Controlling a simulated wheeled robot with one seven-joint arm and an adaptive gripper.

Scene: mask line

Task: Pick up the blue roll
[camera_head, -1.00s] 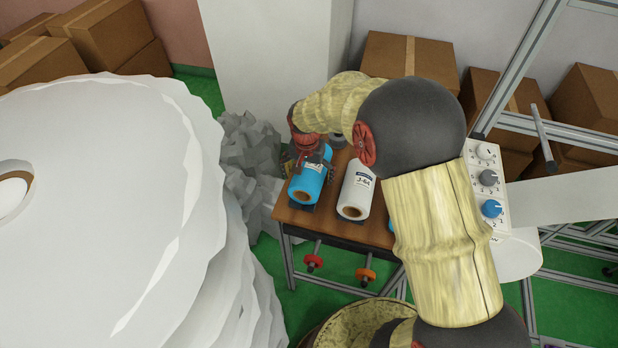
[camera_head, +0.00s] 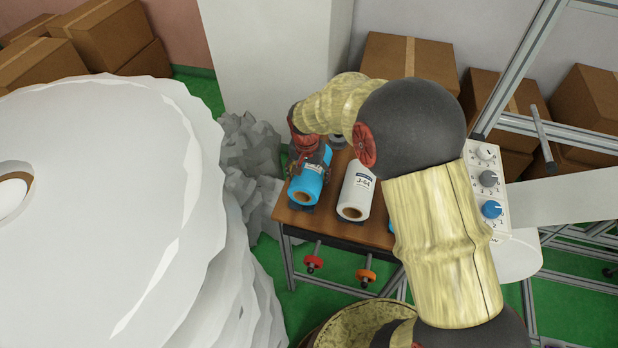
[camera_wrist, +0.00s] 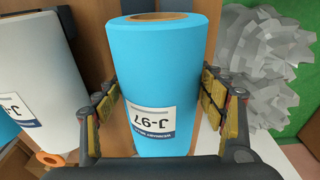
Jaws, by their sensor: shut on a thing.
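The blue roll (camera_head: 307,187) lies at the left end of the brown table (camera_head: 333,229) in the head view, with its open core facing the front. In the wrist view the blue roll (camera_wrist: 160,75) fills the middle, with a white label reading J-97. My gripper (camera_wrist: 160,108) has one finger pad on each side of the roll and is shut on it. In the head view my gripper (camera_head: 308,160) is over the roll's far part and hides some of it. I cannot tell whether the roll is lifted off its dark holder.
A white roll (camera_head: 356,190) labelled J-64 lies to the right, and also shows in the wrist view (camera_wrist: 35,70). Part of another blue roll shows beyond it, behind my arm. Crumpled grey material (camera_head: 247,150) is piled left of the table.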

